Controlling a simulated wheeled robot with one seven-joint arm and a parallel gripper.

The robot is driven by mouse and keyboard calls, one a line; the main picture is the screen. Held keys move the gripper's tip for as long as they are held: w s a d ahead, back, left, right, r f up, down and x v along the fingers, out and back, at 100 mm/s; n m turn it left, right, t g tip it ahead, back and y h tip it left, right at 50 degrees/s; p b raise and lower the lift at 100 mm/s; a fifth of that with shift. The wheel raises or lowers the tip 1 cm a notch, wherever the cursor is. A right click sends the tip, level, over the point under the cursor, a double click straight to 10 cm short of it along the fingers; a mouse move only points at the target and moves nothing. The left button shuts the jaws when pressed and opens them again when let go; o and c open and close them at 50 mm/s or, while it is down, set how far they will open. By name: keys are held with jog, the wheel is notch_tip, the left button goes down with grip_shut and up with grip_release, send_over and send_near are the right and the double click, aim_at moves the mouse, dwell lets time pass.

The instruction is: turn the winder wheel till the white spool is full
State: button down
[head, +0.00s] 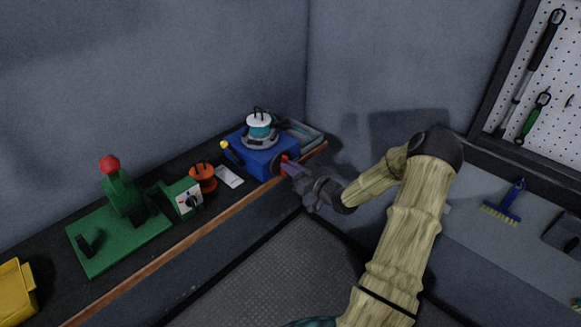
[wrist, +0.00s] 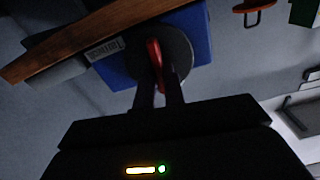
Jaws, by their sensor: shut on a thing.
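The blue winder box (head: 250,158) stands on the bench near the far corner; it also shows in the wrist view (wrist: 204,32). The white spool (head: 259,118) sits upright on top of it, with a teal band around its middle; how full it is I cannot tell. The dark winder wheel (wrist: 180,52) is on the box's side, with a red handle (wrist: 154,52). My gripper (head: 288,169) reaches in from the right and is shut on the red handle. In the wrist view its two fingers (wrist: 159,92) lie either side of the handle.
An orange spool (head: 203,174) and a small white label card (head: 229,177) lie left of the winder. A green board (head: 100,247) with a red-knobbed green device and a yellow bin (head: 17,291) are further left. Floor before the bench is clear.

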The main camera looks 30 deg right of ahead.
jog(key=m+p, duration=0.1)
jog(key=m, duration=0.4)
jog(key=m+p, duration=0.1)
jog(key=m, duration=0.5)
jog(key=m+p, duration=0.2)
jog(key=m, duration=0.3)
jog(key=shift+d+f, duration=0.35)
jog(key=shift+m, duration=0.3)
jog(key=c, duration=1.5)
grip_release()
jog(key=b+v, duration=0.3)
jog(key=v, duration=1.4)
jog(key=shift+s, duration=0.15)
